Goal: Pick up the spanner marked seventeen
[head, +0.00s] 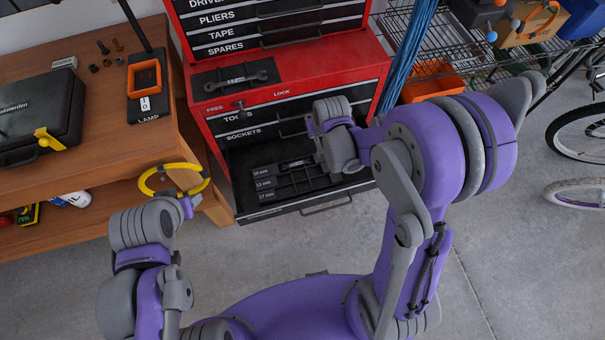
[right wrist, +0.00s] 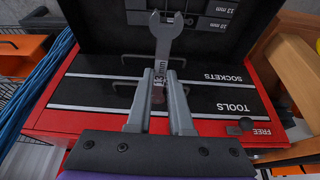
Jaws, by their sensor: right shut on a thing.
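My right gripper (right wrist: 161,85) is shut on a grey open-ended spanner (right wrist: 164,50), its open jaw pointing away from me. The marking on its shank seems to read 13 mm, not seventeen. In the head view my right gripper is over the open drawer (head: 300,211); its fingers and the spanner are largely hidden by my wrist. The drawer's black insert has labels 10 mm, 13 mm and 17 mm (head: 267,195). Another spanner (head: 240,79) lies on a black tray on the chest. My left gripper (head: 187,190) is by a yellow ring (head: 148,178); its fingers are unclear.
The red tool chest (head: 340,72) has drawers labelled TOOLS and SOCKETS. A wire rack with an orange bin (head: 430,82) and a bicycle stand right. The floor in front is clear.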

